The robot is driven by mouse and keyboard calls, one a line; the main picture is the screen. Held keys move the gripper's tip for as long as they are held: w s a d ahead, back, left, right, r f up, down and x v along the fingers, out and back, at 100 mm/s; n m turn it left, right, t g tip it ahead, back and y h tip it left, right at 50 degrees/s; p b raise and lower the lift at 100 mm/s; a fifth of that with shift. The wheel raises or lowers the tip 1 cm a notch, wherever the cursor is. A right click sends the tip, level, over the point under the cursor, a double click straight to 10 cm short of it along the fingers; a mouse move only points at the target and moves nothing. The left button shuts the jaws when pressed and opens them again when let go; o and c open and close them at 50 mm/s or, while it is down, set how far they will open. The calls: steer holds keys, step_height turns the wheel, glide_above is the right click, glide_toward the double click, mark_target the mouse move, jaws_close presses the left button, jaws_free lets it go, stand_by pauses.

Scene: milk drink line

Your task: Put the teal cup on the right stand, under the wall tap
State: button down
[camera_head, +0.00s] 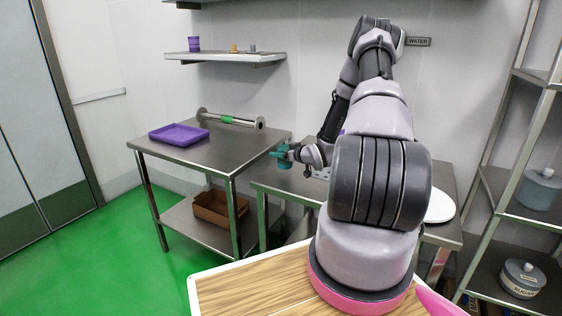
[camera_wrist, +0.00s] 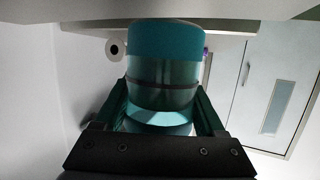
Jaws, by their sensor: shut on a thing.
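The teal cup (camera_head: 284,162) is held in my gripper (camera_head: 291,152), near the gap between the two steel tables in the head view. In the wrist view the cup (camera_wrist: 166,75) fills the middle, with one dark finger on each side of it. It shows a teal band, a clear-looking wall and a dark ring. My gripper is shut on it. The wall tap and the right stand are not clearly visible; my arm covers much of the right table (camera_head: 272,187) and the wall below the WATER sign (camera_head: 418,41).
The left steel table (camera_head: 225,145) holds a purple tray (camera_head: 179,134) and a roller (camera_head: 229,120) with a green band. A wall shelf (camera_head: 220,57) carries small items. A white round plate (camera_head: 440,207) lies right of my arm. A rack (camera_head: 500,175) with jars stands at far right.

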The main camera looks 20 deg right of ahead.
mark_target(281, 160)
steer(key=shift+f, duration=1.5)
steer(key=shift+f, duration=0.1)
jaws_free()
